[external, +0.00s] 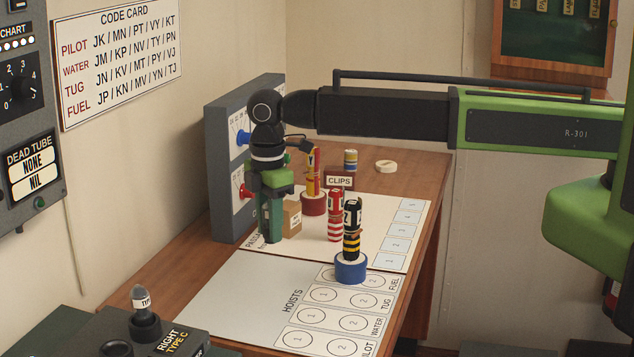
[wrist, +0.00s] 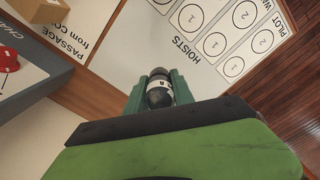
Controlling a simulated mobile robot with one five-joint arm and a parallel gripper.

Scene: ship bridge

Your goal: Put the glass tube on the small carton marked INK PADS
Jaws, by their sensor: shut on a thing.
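My gripper (external: 271,236) points down over the desk, at the left edge of the white sheet. In the wrist view, its green fingers are shut on a dark, round-ended glass tube (wrist: 159,96) with a white band. The fingers hide the tube in the external view. A small brown carton (external: 292,218) stands just right of the fingers, apart or touching I cannot tell; its print is too small to read. A brown carton also shows at the top left of the wrist view (wrist: 40,9). Another carton (external: 340,182), marked CLIPS, stands farther back.
A grey panel (external: 226,180) with red and blue knobs rises just left of my gripper. Striped pieces stand on a red base (external: 313,204) and a blue base (external: 351,268); a red-white striped stack (external: 335,225) stands between. The HOISTS sheet (external: 235,300) is mostly clear at its left.

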